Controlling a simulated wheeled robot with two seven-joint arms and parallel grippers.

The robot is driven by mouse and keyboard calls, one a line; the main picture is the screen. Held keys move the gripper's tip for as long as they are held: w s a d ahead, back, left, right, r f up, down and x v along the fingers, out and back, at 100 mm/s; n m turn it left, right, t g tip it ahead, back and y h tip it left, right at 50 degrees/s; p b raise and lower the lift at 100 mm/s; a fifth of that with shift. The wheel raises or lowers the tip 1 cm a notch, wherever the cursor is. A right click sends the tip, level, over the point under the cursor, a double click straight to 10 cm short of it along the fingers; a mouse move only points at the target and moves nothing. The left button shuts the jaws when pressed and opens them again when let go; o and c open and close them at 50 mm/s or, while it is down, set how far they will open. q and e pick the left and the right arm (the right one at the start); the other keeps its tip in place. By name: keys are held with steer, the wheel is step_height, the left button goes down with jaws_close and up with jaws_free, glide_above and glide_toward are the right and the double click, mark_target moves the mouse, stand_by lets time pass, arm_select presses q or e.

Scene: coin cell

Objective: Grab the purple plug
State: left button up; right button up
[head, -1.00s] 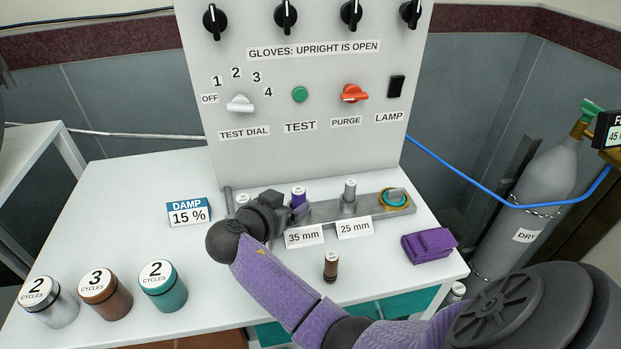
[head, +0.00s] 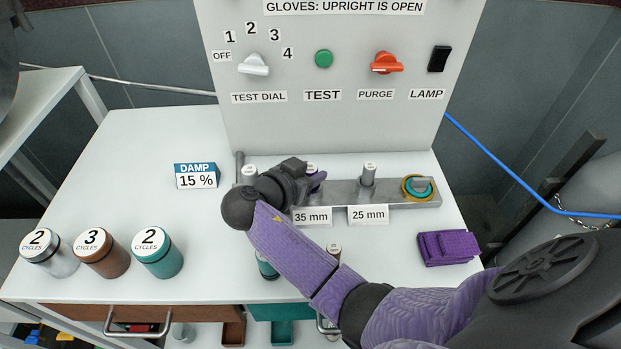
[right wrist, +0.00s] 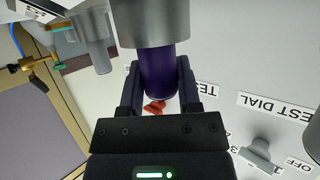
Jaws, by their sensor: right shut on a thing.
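The purple plug (head: 319,177) stands on the grey rail (head: 405,198) behind the 35 mm card, mostly hidden by my right gripper (head: 314,180). In the right wrist view the purple plug (right wrist: 158,75) lies between the two dark fingers of the right gripper (right wrist: 158,72), one on each side. The fingers are shut on it. A wide grey metal cylinder (right wrist: 150,20) adjoins the plug's end in that view. I cannot tell whether the plug is clear of its seat. My left gripper is not in view.
A grey post (head: 368,176) stands right of the plug, then a teal-and-yellow ringed fitting (head: 418,187). A pale-capped piece (head: 249,173) is on the left. Purple folded cloth (head: 447,248) and several labelled jars (head: 158,253) lie around. The panel (head: 330,130) rises behind.

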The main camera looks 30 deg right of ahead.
jaws_close()
